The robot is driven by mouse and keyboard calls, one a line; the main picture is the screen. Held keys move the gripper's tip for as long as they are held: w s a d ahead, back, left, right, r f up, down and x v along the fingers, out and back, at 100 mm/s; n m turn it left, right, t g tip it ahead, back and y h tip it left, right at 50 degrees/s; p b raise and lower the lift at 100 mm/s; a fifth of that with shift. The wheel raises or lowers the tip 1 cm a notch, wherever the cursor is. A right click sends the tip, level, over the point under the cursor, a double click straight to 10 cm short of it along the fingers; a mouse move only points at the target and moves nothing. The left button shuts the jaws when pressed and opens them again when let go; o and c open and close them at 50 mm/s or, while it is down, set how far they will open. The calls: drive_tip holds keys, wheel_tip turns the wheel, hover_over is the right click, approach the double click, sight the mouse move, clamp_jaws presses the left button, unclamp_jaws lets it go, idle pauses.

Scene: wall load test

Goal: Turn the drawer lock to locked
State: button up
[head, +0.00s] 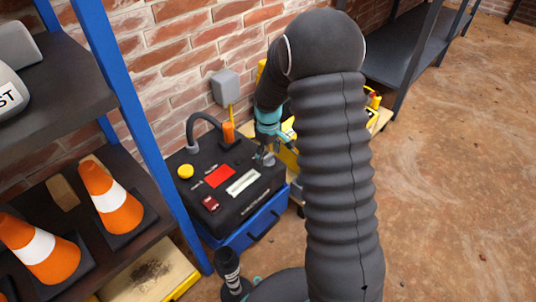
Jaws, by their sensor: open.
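A black test unit (215,201) stands against the brick wall, with a blue drawer-like lower part (250,234) at its front. A small grey metal piece (268,160), possibly the drawer lock, sits at the right rear of the unit's top. My gripper (266,152) is open and points down right at this piece. I cannot tell whether the fingers touch it. Its turned position is too small to read. My arm hides the area just right of the unit.
A yellow button (185,171), a red panel (221,177) and a pale display (243,183) are on the unit's top. A blue-post shelf with orange cones (112,204) stands close on the left. The floor (455,180) on the right is clear.

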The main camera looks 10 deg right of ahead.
sight(268, 155)
wheel_tip(268, 155, up, 12)
idle(0.5)
drive_tip(key=shift+f, duration=0.1)
drive_tip(key=s+r+m+t+p, duration=0.2)
drive_tip(key=s+r, duration=0.7)
drive_tip(key=s, duration=0.5)
drive_tip(key=s+r+m+t+p, duration=0.3)
drive_tip(key=s+r+m, duration=0.2)
drive_tip(key=s+r, duration=0.5)
drive_tip(key=s, duration=0.5)
drive_tip(key=shift+s+t, duration=0.3)
